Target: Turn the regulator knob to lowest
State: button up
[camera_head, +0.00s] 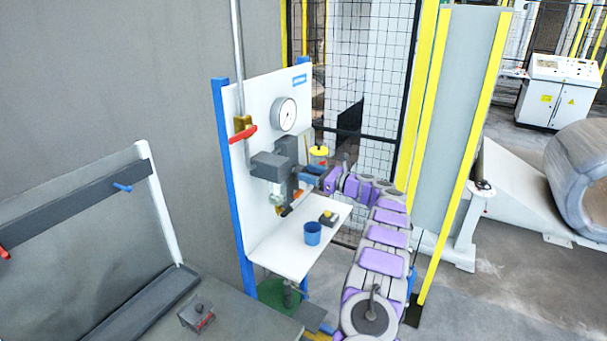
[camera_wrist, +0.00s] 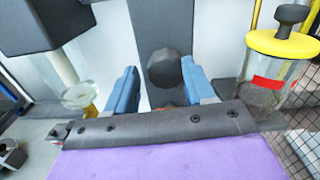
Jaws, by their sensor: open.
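The regulator knob (camera_wrist: 165,67) is dark, rounded and faceted. In the wrist view it sits at the upper middle, on a dark grey regulator body (camera_wrist: 165,20). My gripper (camera_wrist: 159,78) is open, with one blue finger to the left of the knob and one to the right. Gaps show beside the knob; I cannot tell how deep the fingers reach around it. In the head view my gripper (camera_head: 308,176) is at the regulator unit (camera_head: 287,150) on the white panel, and the knob cannot be made out there.
A jar with a yellow lid (camera_wrist: 283,45) stands close to the right finger; a clear bowl (camera_wrist: 80,96) under a dark block is at left. A round gauge (camera_head: 284,115) and red-handled valve (camera_head: 243,134) are above. A blue cup (camera_head: 312,233) stands on the white shelf (camera_head: 285,255).

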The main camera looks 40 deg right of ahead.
jog(key=w, duration=0.1)
jog(key=w+f, duration=0.1)
jog(key=w, duration=0.1)
jog(key=w+d+f, duration=0.1)
jog(key=shift+w+f, duration=0.25)
jog(key=shift+w, duration=0.1)
jog(key=shift+r, duration=0.2)
jog(key=a, duration=0.1)
jog(key=a+r, duration=0.1)
jog(key=s+a, duration=0.1)
jog(key=shift+a+r, duration=0.25)
jog(key=shift+a, duration=0.05)
jog(key=shift+c, duration=0.2)
jog(key=shift+w, duration=0.1)
jog(key=shift+c, duration=0.8)
jog(key=shift+d+f, duration=0.2)
jog(key=shift+d, duration=0.4)
jog(key=shift+d+f, duration=0.2)
jog(key=shift+d, duration=0.35)
jog(key=c, duration=0.4)
jog(key=shift+c, duration=1)
jog(key=shift+a, duration=0.35)
jog(key=shift+c, duration=1.1)
jog(key=shift+d, duration=0.1)
